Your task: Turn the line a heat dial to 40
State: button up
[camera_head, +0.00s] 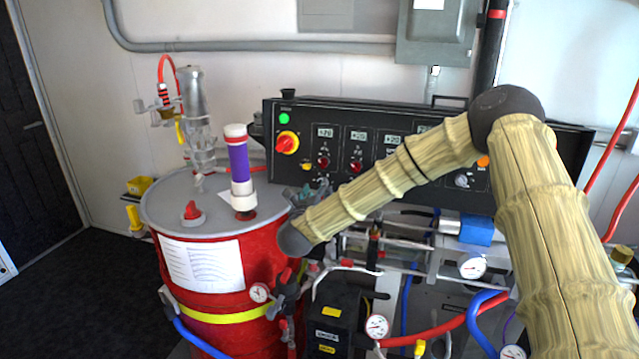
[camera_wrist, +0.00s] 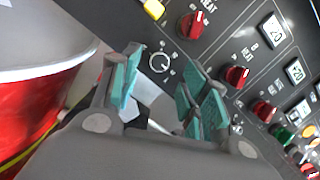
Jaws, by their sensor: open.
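A small round dial with a light rim (camera_wrist: 159,62) sits on the black panel in the wrist view, with scale marks around it. It appears to be the line A heat dial, but its label and setting are too small to read. My gripper (camera_wrist: 167,82) is open and empty, its teal-padded fingers apart. The dial shows in the gap between the fingers, beyond their tips, and I see no contact. In the head view my gripper (camera_head: 316,190) is at the panel's lower left, and the dial is hidden there.
The control panel (camera_head: 300,109) carries red switches (camera_wrist: 190,25) and small displays (camera_wrist: 272,30). A red drum (camera_head: 200,265) with a purple-banded cylinder (camera_head: 239,165) stands close left of my gripper. Hoses and gauges (camera_head: 377,326) crowd the space below.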

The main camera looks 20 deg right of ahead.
jog(key=shift+p+x, duration=0.5)
jog(key=shift+x, duration=1.5)
grip_shut()
